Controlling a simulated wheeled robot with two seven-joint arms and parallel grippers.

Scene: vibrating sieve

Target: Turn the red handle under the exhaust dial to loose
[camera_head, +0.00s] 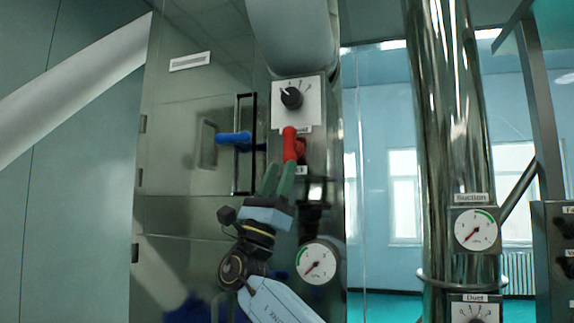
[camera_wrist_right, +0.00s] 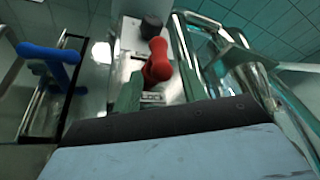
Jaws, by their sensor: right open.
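The red handle (camera_head: 291,145) is mounted on the steel cabinet, just below a white plate with a black dial knob (camera_head: 291,97). It stands roughly upright. My right gripper (camera_head: 279,172) is just below the handle, with its green fingers pointing up at it. The right wrist view shows the red handle (camera_wrist_right: 157,60) ahead, with the black knob (camera_wrist_right: 151,28) beyond it. The gripper's green fingers (camera_wrist_right: 160,92) are apart, one on each side of the handle's lower end. I cannot tell whether they touch it. My left gripper is not in view.
A blue handle (camera_head: 233,138) sticks out at a black door pull (camera_head: 245,180) left of the red handle. A round gauge (camera_head: 317,263) is below right. A shiny steel pipe (camera_head: 447,130) with a suction gauge (camera_head: 476,229) stands at the right.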

